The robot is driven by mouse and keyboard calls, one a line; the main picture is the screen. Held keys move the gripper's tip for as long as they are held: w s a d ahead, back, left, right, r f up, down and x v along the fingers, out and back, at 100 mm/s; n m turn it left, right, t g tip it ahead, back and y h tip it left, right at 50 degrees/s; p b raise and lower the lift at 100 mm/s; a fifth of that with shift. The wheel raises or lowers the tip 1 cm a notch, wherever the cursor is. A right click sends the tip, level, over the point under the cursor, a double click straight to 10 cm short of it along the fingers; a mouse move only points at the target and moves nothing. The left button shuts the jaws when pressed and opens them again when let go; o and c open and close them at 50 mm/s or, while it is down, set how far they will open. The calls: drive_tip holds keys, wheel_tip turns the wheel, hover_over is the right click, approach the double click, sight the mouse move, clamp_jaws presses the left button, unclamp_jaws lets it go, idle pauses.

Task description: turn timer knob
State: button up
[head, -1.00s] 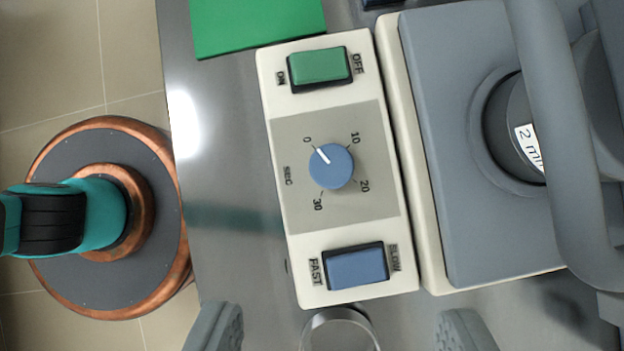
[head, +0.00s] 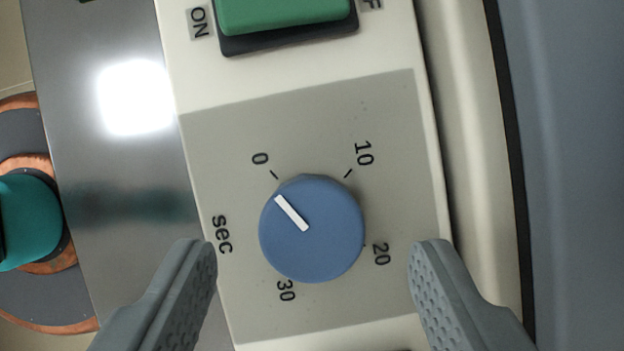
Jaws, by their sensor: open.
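The timer knob (head: 318,245) is a round blue dial with a white pointer line, on a grey panel (head: 400,120) marked 0, 10, 20, 30 and "sec". Its pointer is directed up and left, close to the 0 mark. My gripper (head: 313,255) is open, with one grey finger to the left of the knob and one to the right. Both fingers appear apart from the knob, with a gap on each side. I cannot tell how far the fingertips are above the panel.
A green ON/OFF rocker switch (head: 283,12) is above the knob, partly cut off. A grey machine body (head: 570,150) rises along the right. A shiny metal surface (head: 95,45) lies left of the panel.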

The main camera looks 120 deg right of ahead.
sight(311, 229)
drive_tip(key=shift+x, duration=1.3)
drive_tip(key=c, duration=1)
